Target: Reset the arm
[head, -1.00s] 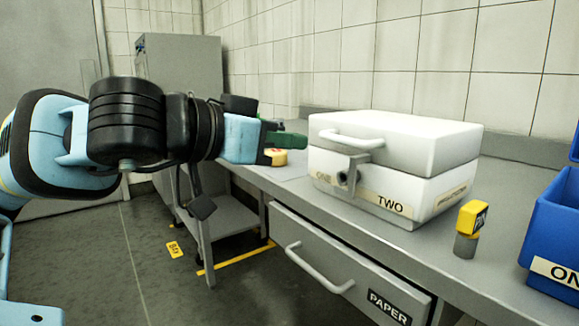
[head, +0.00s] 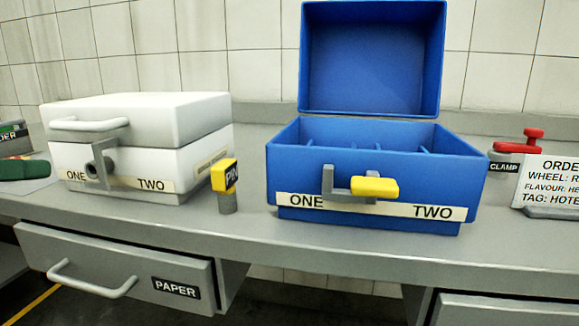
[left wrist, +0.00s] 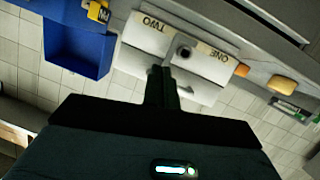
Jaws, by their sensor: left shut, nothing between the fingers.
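My left gripper (head: 25,170) shows only as dark green fingertips at the left edge of the head view, left of the white case. In the left wrist view, its fingers (left wrist: 162,88) are together with nothing between them. They point toward the white case (left wrist: 185,35), which looks tilted in that picture. The rest of my left arm is outside the head view. My right gripper is not in view.
The closed white case (head: 140,140), the yellow-topped pin (head: 226,180) and the open blue case (head: 300,160) stand on the grey counter (head: 250,235). A red clamp (head: 520,142) and an order card (head: 550,185) are at right. A paper drawer (head: 110,265) is below.

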